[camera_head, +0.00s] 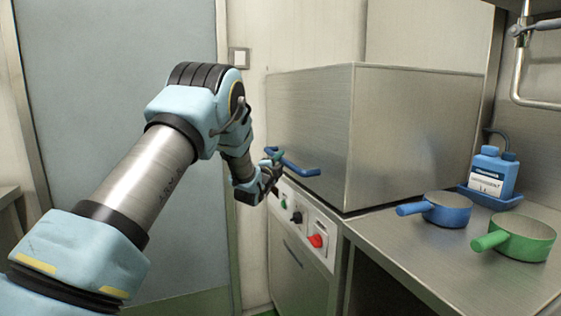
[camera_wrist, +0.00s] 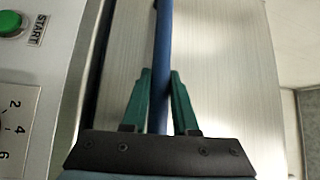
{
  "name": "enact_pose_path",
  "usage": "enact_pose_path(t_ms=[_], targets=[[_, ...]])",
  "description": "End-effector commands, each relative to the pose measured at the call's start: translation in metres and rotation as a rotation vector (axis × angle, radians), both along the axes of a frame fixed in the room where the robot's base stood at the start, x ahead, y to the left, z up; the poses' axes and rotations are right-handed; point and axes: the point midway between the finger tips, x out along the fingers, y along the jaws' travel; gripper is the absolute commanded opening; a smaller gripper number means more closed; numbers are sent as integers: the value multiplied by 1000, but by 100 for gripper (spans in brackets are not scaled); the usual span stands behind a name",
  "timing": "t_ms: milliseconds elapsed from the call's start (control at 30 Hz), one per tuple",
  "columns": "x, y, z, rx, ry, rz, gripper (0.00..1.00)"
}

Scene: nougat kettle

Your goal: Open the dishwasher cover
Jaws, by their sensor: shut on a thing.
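The dishwasher cover (camera_head: 312,110) is a boxy steel hood, and it sits down on the machine body above the control panel. A blue bar handle (camera_head: 300,169) runs along its lower front edge. My gripper (camera_head: 273,158) is at the left part of this handle. In the wrist view the blue handle (camera_wrist: 164,55) passes between the two green fingers of my gripper (camera_wrist: 160,75), which are shut on it. Behind it the brushed steel face of the cover (camera_wrist: 225,75) fills much of the view.
The control panel (camera_head: 299,222) has a red knob and a black knob; a green START button (camera_wrist: 11,23) shows in the wrist view. A blue pan (camera_head: 448,211), a green pan (camera_head: 526,240) and a blue bottle (camera_head: 492,172) stand on the right counter. A grey door (camera_head: 120,90) is left.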

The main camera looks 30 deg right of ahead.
Motion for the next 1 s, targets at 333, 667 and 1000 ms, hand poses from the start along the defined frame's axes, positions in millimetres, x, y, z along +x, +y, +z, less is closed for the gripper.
enact_pose_path(t_ms=[333, 667, 1000], targets=[[0, 0, 0, 1, 1, 0, 0], [0, 0, -1, 1, 1, 0, 0], [0, 0, -1, 1, 1, 0, 0]])
